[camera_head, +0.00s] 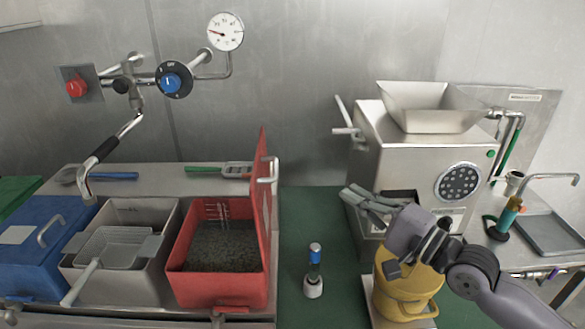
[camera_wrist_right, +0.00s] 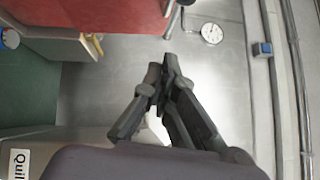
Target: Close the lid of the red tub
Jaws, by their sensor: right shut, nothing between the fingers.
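The red tub (camera_head: 217,289) stands on the left counter, with dark granular contents inside. Its red lid (camera_head: 262,205) stands upright on the tub's right side, with a metal handle (camera_head: 268,171) on its right face. The lid also shows at the upper left in the right wrist view (camera_wrist_right: 120,12). My right gripper (camera_head: 347,192) is shut and empty in front of the grinder, to the right of the lid and apart from it. Its fingers also show in the right wrist view (camera_wrist_right: 162,72). My left gripper is not in view.
A grey bin (camera_head: 120,282) and a closed blue tub (camera_head: 35,262) stand left of the red tub. A small blue-capped bottle (camera_head: 314,270) stands on the green surface between tub and grinder (camera_head: 400,155). A yellow container (camera_head: 405,290) is below my right wrist.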

